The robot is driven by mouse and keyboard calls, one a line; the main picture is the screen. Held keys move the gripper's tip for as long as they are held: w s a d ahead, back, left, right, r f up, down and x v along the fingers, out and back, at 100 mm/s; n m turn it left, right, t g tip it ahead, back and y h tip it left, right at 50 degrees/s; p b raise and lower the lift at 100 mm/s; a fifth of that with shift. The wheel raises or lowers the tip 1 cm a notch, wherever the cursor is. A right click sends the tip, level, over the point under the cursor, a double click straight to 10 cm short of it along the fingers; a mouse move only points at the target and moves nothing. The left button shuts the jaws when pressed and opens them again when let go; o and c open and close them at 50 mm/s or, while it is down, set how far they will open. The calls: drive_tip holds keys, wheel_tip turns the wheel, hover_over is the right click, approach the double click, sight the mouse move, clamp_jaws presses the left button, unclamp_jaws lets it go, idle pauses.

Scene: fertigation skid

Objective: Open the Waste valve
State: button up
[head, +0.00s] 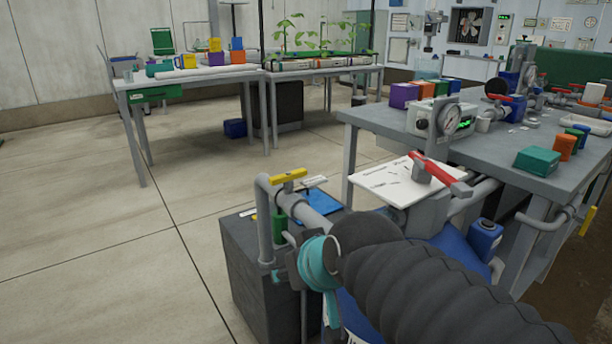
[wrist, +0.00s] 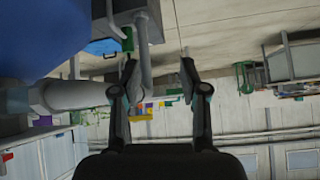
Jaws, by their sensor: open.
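A valve with a yellow lever handle (head: 288,175) tops a grey pipe at the left of the grey block. A valve with a red lever handle (head: 440,175) stands at the bench's near edge. No readable label shows which of them is the Waste valve. My gripper (wrist: 158,64) is open and empty in the wrist view. A grey pipe (wrist: 145,66) with a green part (wrist: 127,38) shows beyond and partly between its fingers. In the head view my arm and teal-banded wrist cover most of the gripper, just below the yellow-handled valve; whether it touches the pipe cannot be told.
The grey block (head: 255,270) stands below the pipe. A blue container (head: 486,238) is right of my arm. The bench (head: 400,122) holds a gauge (head: 457,120), coloured boxes and more red-handled valves. Open floor (head: 130,260) lies to the left.

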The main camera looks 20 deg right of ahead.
drive_tip(key=w+a+r+m+t+b, duration=0.1)
drive_tip(key=w+a+r+t, duration=0.15)
drive_tip(key=w+r, duration=0.35)
drive_tip(key=w+a+r+m+t+h+b, duration=0.1)
drive_tip(key=w+r+t, duration=0.35)
drive_tip(key=w, duration=0.35)
drive_tip(key=w+a+r+m+t+b, duration=0.1)
drive_tip(key=w+a+r+t, duration=0.15)
drive_tip(key=w+r, duration=0.4)
drive_tip(key=m+g+h+b, duration=0.5)
drive_tip(key=m+g+h, duration=0.8)
drive_tip(key=h, duration=0.5)
approach(306, 174)
drive_tip(key=shift+t, duration=0.25)
drive_tip(key=x, duration=0.2)
drive_tip(key=b+x, duration=0.1)
drive_tip(key=x, duration=0.4)
drive_tip(key=shift+w+d+f, duration=0.1)
drive_tip(key=shift+w+f, duration=0.2)
drive_tip(key=shift+w, duration=0.05)
